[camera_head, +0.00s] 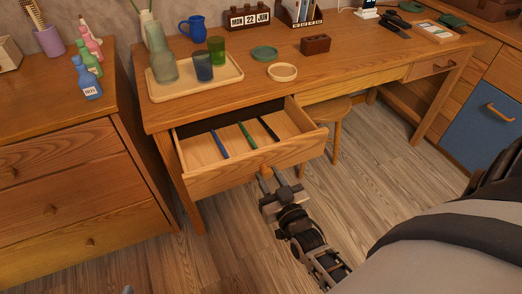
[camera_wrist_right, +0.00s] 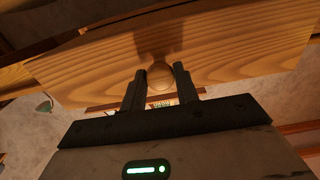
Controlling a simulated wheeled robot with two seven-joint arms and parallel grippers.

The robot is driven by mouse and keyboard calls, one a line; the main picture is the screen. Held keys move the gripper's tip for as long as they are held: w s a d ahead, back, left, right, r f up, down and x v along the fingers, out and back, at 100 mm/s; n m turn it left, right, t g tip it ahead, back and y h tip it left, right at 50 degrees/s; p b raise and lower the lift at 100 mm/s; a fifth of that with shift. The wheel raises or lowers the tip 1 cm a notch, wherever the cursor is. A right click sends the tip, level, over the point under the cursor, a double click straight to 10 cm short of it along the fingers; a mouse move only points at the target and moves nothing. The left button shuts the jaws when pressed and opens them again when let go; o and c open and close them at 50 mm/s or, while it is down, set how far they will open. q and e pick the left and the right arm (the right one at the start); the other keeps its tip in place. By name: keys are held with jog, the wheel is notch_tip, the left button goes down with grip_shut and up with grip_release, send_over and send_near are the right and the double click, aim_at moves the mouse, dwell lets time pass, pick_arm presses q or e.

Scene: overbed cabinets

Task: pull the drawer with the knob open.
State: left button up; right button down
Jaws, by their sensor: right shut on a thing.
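The wooden drawer (camera_head: 250,172) under the left end of the desk stands pulled out, with its inside showing. Several pens or sticks, blue, green and dark, lie in it. My right gripper (camera_head: 274,181) is at the middle of the drawer front, shut on its round wooden knob. In the right wrist view the knob (camera_wrist_right: 160,75) sits between the two dark fingers (camera_wrist_right: 158,86), against the drawer front (camera_wrist_right: 230,50).
The desk (camera_head: 345,55) holds a tray (camera_head: 215,87) with glasses, a blue jug (camera_head: 194,28) and small dishes. A stool (camera_head: 335,108) stands under the desk, right of the drawer. A chest of drawers (camera_head: 75,175) stands at left. Wooden floor is clear in front.

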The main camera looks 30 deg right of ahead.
jog(key=s, duration=0.1)
jog(key=s+p, duration=0.1)
jog(key=s, duration=0.2)
jog(key=shift+s+a, duration=0.35)
pick_arm(q)
jog(key=shift+r, duration=0.2)
pick_arm(e)
jog(key=shift+s, duration=0.35)
pick_arm(q)
jog(key=shift+r, duration=0.15)
pick_arm(e)
jog(key=c, duration=1.1)
grip_release()
jog(key=shift+s+a, duration=0.1)
